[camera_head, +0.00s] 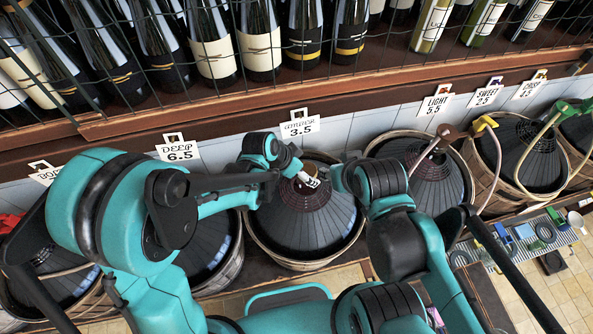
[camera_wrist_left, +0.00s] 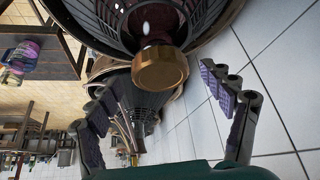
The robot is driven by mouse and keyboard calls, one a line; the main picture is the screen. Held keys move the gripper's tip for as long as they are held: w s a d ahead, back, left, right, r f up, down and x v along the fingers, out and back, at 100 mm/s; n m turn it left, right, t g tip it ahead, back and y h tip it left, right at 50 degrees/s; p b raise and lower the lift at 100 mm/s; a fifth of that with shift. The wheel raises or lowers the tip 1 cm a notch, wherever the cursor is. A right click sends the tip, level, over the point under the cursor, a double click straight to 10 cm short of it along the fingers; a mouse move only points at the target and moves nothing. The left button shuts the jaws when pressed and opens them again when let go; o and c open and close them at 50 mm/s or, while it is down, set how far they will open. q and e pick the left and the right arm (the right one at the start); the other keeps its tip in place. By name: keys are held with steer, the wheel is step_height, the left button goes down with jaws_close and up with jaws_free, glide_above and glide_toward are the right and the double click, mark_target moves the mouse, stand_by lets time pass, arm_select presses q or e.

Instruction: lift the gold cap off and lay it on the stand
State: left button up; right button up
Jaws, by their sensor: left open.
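The gold cap (camera_wrist_left: 160,70) sits on the neck of a dark demijohn in the left wrist view. In the head view it is hidden behind my left gripper. The demijohn (camera_head: 300,228) stands in a wicker basket in the middle of the head view. My left gripper (camera_wrist_left: 158,84) is open, with one finger on each side of the cap in the picture and clear space between them and it. It also shows above the demijohn's neck in the head view (camera_head: 297,168). My right arm reaches in from the other side; its gripper is mostly hidden. I cannot make out the stand.
More basketed demijohns stand on both sides, some with hoses, such as one at the right (camera_head: 522,155). Price signs (camera_head: 300,127) line the ledge behind, below bottles behind wire mesh. A grid rack (camera_head: 545,240) with coloured pieces is at the lower right.

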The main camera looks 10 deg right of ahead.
arm_select(q)
steer(key=c, duration=1.2)
steer(key=shift+r, duration=0.1)
steer(key=shift+r+p, duration=0.7)
steer(key=shift+r, duration=0.15)
